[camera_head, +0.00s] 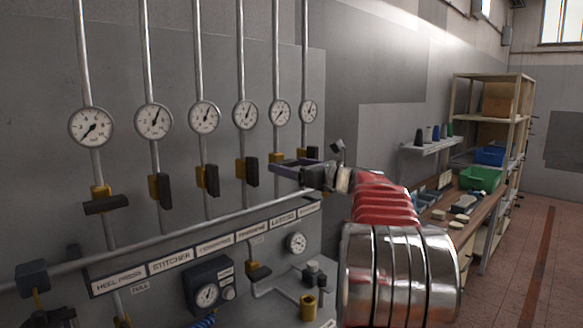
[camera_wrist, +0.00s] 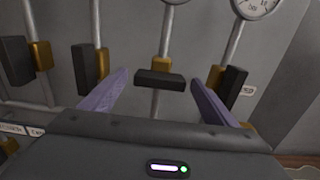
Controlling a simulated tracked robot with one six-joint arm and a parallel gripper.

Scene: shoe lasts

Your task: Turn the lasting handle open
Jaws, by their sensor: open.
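The lasting handle (camera_wrist: 160,80) is a dark bar on a brass valve body (camera_wrist: 163,62), on the fifth pipe from the left. It lies crosswise to its pipe. In the head view its brass body (camera_head: 277,157) shows above the LASTING label (camera_head: 283,217), while my gripper hides the bar. My gripper (camera_head: 287,168) is open, with nothing held. In the wrist view its two purple fingers stand left and right of the bar, with a small gap on each side. I cannot tell how far the tips reach along the bar's depth.
Neighbouring upright handles stand close on both sides, at left (camera_wrist: 83,64) and right (camera_wrist: 232,92). The heel press handle (camera_head: 106,205) lies crosswise. A gauge (camera_head: 280,112) sits above the lasting valve. A bench (camera_head: 447,222) and shelf rack (camera_head: 519,140) stand at right.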

